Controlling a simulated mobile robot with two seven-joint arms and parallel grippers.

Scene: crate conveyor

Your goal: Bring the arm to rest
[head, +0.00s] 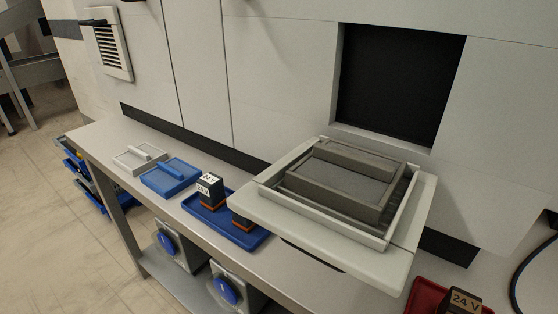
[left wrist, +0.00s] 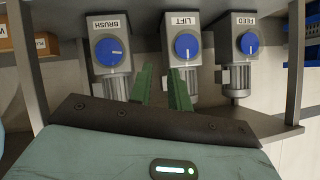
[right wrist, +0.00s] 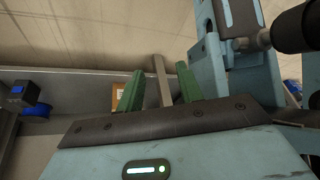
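My left gripper (left wrist: 163,82) shows in the left wrist view. Its two green fingers stand apart with a narrow gap and nothing between them. Motor units with blue knobs lie beyond its fingertips, apart from them. My right gripper (right wrist: 159,80) shows in the right wrist view. Its green fingers stand wider apart and hold nothing; a grey post shows behind the gap, farther off. Neither gripper shows in the head view.
A grey crate (head: 333,202) sits in a pale frame (head: 385,262) before a dark wall opening (head: 400,85). On the bench are a blue tray (head: 252,241) with black-and-orange 24 V blocks, a blue box (head: 170,180) and a white one (head: 137,160). A red tray (head: 424,296) is at lower right.

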